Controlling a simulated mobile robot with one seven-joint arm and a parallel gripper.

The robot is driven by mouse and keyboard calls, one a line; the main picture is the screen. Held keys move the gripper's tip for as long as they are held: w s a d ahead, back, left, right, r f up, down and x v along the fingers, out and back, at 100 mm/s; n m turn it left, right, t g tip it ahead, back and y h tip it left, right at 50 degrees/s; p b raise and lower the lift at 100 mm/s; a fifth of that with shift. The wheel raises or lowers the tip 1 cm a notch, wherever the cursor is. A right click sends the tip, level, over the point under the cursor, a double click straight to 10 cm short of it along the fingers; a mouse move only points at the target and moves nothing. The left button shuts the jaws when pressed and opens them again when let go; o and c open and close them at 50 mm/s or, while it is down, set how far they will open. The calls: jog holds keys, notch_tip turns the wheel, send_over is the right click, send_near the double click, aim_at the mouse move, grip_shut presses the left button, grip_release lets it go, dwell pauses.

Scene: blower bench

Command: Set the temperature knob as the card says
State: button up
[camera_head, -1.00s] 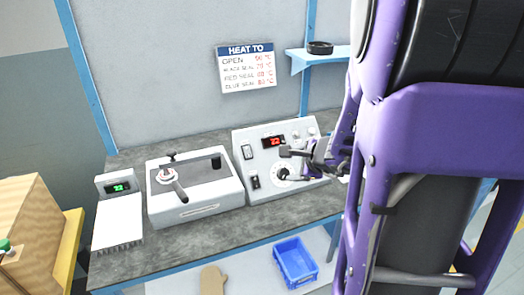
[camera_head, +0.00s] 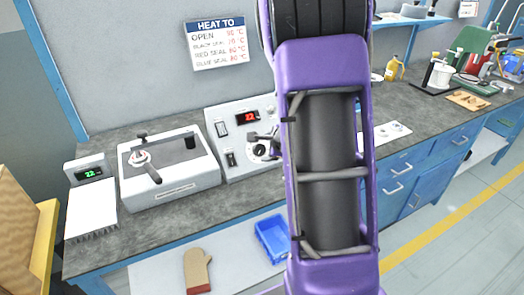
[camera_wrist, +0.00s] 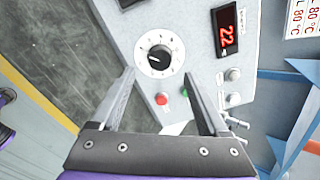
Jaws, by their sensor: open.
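The temperature knob (camera_wrist: 158,54), black on a round white dial, sits on the grey control panel (camera_wrist: 190,20). In the wrist view my gripper (camera_wrist: 165,85) is open, its two fingers apart, with the knob ahead between and beyond the fingertips, not gripped. In the head view the knob (camera_head: 261,149) is near my gripper (camera_head: 270,138), partly covered by my arm. The panel's red display (camera_wrist: 227,27) reads 22. The card (camera_head: 217,45), headed HEAT TO, hangs on the wall; it lists OPEN, BLACK SEAL, RED SEAL and BLUE SEAL with red temperatures, hard to read exactly.
A red button (camera_wrist: 160,99) and a green button (camera_wrist: 187,93) sit beside the dial. Left of the panel is a grey unit (camera_head: 170,175) with a lever, then a scale-like device (camera_head: 90,205) with a green display. A blue bin (camera_head: 270,238) and a mitt (camera_head: 197,270) lie below.

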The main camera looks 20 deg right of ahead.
aim_at(261, 149)
jog(key=x, duration=0.6)
grip_shut()
dwell(0.4)
